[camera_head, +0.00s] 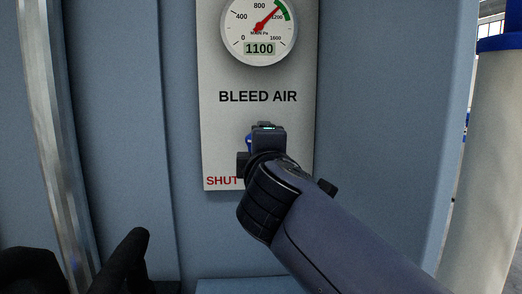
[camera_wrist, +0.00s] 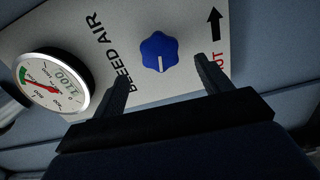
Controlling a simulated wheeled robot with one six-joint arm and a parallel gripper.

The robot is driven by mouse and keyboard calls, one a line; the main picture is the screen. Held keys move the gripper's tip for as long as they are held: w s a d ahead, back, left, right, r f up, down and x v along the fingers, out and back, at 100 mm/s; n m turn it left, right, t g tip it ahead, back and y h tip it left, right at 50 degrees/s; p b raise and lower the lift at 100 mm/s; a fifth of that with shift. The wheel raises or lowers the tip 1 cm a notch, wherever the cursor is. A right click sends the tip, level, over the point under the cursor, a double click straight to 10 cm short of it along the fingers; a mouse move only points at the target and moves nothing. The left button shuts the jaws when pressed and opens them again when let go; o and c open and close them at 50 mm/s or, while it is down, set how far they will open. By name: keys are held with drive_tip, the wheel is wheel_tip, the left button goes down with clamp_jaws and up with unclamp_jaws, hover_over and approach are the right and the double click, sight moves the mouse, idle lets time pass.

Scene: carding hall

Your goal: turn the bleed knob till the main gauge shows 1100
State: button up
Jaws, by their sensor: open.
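The main gauge (camera_head: 259,30) is a round white dial at the top of the panel in the head view. Its digital window reads 1100, and its red needle points up and right toward the green band. The gauge also shows at the left of the wrist view (camera_wrist: 52,82). The blue lobed bleed knob (camera_wrist: 159,52) has a white pointer mark and sits on the panel below "BLEED AIR". My gripper (camera_wrist: 163,78) is open, one finger to each side of the knob, with visible gaps. In the head view my gripper (camera_head: 264,141) hides nearly all of the knob.
The white panel (camera_head: 221,125) carries "SHUT" at its lower left and is fixed to a blue-grey cabinet (camera_head: 388,110). A metal pipe (camera_head: 48,120) runs down the left. A pale column (camera_head: 495,150) stands at the right. Black shapes (camera_head: 120,265) show at lower left.

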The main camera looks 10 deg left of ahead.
drive_tip(key=shift+v, duration=2.2)
drive_tip(key=shift+w, duration=0.15)
drive_tip(key=p+x, duration=0.1)
drive_tip(key=x, duration=0.9)
drive_tip(key=shift+w, duration=0.3)
drive_tip(key=shift+a, duration=0.1)
drive_tip(key=shift+s, duration=0.15)
